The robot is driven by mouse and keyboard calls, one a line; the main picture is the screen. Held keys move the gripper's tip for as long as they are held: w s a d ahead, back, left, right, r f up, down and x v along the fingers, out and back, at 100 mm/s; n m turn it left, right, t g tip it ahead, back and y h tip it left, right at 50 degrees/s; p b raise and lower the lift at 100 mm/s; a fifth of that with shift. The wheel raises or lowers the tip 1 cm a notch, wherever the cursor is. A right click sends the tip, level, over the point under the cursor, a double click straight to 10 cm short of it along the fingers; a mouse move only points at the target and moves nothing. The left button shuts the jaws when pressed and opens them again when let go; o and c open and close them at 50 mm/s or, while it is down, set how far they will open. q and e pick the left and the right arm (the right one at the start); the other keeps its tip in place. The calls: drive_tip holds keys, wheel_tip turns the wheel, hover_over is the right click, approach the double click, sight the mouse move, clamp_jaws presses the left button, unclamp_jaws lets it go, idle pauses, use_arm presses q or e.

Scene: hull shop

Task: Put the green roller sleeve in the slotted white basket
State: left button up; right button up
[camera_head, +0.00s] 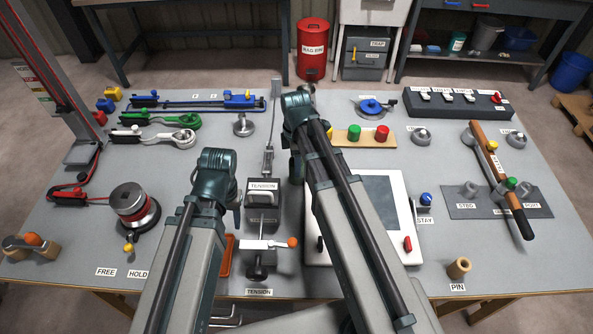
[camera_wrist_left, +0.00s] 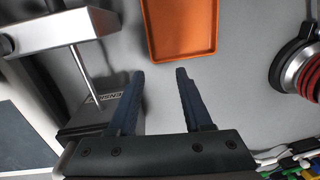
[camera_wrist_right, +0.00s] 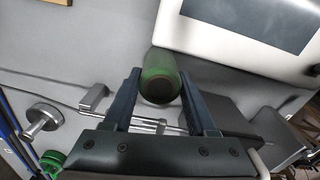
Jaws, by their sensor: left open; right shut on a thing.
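The green roller sleeve (camera_wrist_right: 158,62) is in the right wrist view, a dark green cylinder between the fingers of my right gripper (camera_wrist_right: 160,86), which is shut on it. My left gripper (camera_wrist_left: 158,74) is open and empty in the left wrist view, close to an orange tray (camera_wrist_left: 182,32). In the head view the left gripper (camera_head: 236,214) is partly hidden. I cannot make out a slotted white basket in any view.
A white-framed panel (camera_head: 397,184) lies right of centre. A dark tension vise (camera_head: 263,218) stands between my arms. A red-and-silver winch (camera_head: 131,206) is at left, and a wooden-handled bar (camera_head: 480,142) at right.

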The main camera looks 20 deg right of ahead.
clamp_jaws()
use_arm(q)
drive_tip(key=shift+r, duration=0.1)
use_arm(e)
drive_tip(key=shift+r, duration=0.1)
wheel_tip(320, 180, up, 10)
drive_tip(key=p, duration=1)
use_arm(q)
wheel_tip(320, 180, up, 10)
